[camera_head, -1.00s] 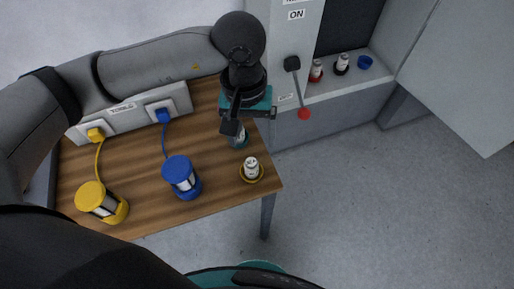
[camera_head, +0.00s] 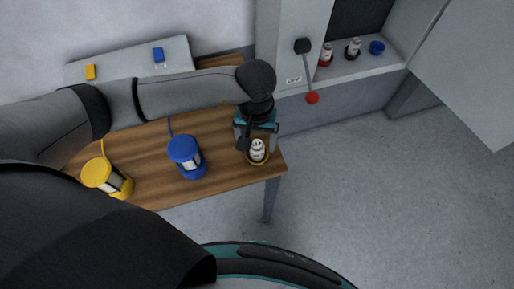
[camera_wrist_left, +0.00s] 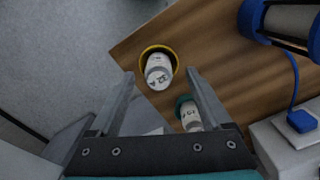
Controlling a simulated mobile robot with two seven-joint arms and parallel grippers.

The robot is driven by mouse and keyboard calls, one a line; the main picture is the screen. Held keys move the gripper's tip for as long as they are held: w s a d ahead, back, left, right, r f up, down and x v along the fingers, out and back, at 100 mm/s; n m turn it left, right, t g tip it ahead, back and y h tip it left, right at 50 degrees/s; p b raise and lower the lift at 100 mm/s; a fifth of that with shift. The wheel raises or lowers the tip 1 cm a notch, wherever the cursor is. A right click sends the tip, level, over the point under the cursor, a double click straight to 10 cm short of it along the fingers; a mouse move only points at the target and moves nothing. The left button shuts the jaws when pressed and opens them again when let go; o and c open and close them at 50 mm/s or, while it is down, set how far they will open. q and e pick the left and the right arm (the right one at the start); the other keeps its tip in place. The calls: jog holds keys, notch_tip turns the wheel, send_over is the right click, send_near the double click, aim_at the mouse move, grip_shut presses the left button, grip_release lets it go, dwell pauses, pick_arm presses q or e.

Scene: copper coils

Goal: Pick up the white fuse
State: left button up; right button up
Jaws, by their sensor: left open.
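A white fuse (camera_head: 257,147) stands in a yellow ring-shaped holder (camera_head: 258,162) near the front right corner of the wooden table. In the left wrist view the fuse (camera_wrist_left: 158,72) sits in the yellow holder (camera_wrist_left: 174,57), close to the table edge. My left gripper (camera_head: 258,143) is open over this fuse. In the wrist view its two fingers (camera_wrist_left: 160,74) stand apart on either side of the fuse, with nothing held. Whether the fingers are level with the fuse I cannot tell. My right gripper is out of view.
A second white fuse in a teal holder (camera_wrist_left: 188,114) stands close by. A blue coil (camera_head: 186,157) and a yellow coil (camera_head: 107,178) stand on the table, cabled. A shelf holds a red-based fuse (camera_head: 326,55), a black-based fuse (camera_head: 353,48) and a blue cup (camera_head: 377,47). A red-knobbed lever (camera_head: 312,97) sticks out.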

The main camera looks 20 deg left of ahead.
aim_at(257, 145)
pick_arm(q)
jog(key=shift+d+f, duration=0.1)
jog(key=shift+f, duration=1.4)
jog(key=shift+c, duration=0.2)
grip_shut()
